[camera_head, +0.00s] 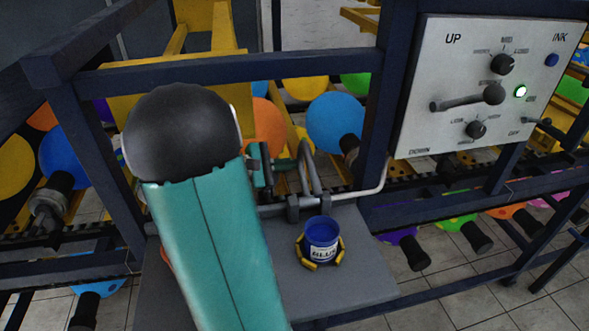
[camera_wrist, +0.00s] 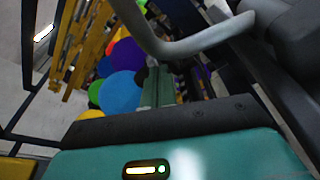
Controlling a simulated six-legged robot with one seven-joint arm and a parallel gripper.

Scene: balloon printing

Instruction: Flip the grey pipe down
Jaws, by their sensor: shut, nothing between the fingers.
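The grey pipe (camera_head: 312,172) is on the frame behind the small shelf, with a bent part rising beside my gripper and a thin end curving up at the right. In the wrist view the bent grey pipe (camera_wrist: 190,44) crosses the upper middle, close to the camera. My gripper (camera_head: 264,165) shows only partly past my teal and black arm, just left of the bent pipe. In the wrist view my gripper (camera_wrist: 158,86) is shut and empty, below the pipe's bend. I cannot tell whether it touches the pipe.
A blue ink can (camera_head: 322,238) stands in a yellow-clawed holder on the grey shelf (camera_head: 362,285). A control panel (camera_head: 485,85) with knobs, a lever and a lit green button is at the upper right. Dark blue frame bars (camera_head: 230,72) surround the area, with balloons behind.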

